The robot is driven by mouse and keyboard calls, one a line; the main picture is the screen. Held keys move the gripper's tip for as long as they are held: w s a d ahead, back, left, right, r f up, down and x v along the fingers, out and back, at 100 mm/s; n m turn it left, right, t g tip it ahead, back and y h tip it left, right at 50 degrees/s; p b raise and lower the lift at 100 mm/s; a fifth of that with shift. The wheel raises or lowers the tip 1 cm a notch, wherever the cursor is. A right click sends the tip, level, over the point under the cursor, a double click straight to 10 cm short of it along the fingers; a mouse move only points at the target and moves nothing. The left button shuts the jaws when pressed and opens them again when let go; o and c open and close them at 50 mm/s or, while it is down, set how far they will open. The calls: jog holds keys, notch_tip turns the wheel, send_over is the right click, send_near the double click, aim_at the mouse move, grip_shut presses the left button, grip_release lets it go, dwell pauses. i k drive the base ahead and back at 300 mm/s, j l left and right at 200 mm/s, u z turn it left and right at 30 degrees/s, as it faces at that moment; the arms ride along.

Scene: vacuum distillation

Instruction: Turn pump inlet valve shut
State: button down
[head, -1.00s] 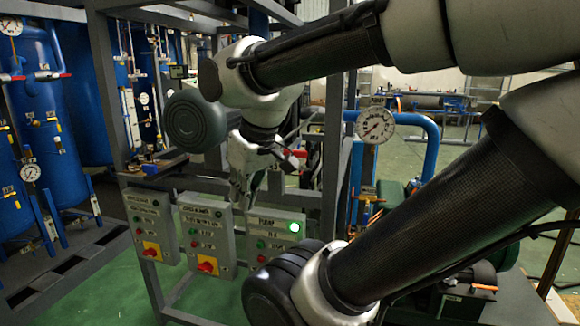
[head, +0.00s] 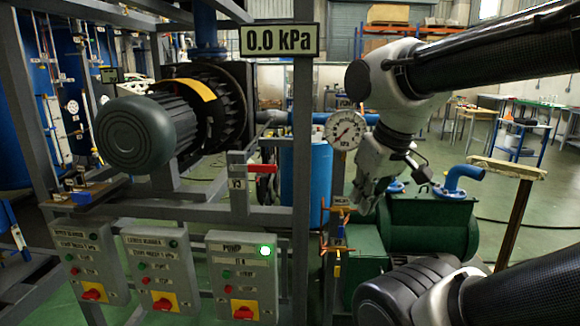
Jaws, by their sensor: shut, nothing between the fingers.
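A valve with a red lever (head: 262,168) sits on the grey frame beside a small tag that seems to read V3; its lever lies about level. I cannot tell for sure if this is the pump inlet valve. Brass valves with orange handles (head: 340,208) stand below a round dial gauge (head: 345,130). My gripper (head: 363,208) is shut and empty, pointing down just right of the gauge and the orange handles in the picture. It is clear of the red lever. Whether its tips touch an orange handle I cannot tell.
A dark pump motor (head: 138,135) is on the frame at left. A sign (head: 279,40) reads 0.0 kPa. Grey control boxes hang below, the pump box (head: 243,275) with a lit green lamp. A green tank (head: 430,226) stands behind my arm.

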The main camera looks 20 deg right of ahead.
aim_at(253, 168)
jog(key=i+l+z, duration=0.1)
jog(key=l+z, duration=0.15)
jog(key=z, duration=0.15)
jog(key=i+l+z, duration=0.1)
jog(key=z, duration=0.35)
jog(key=l, duration=0.1)
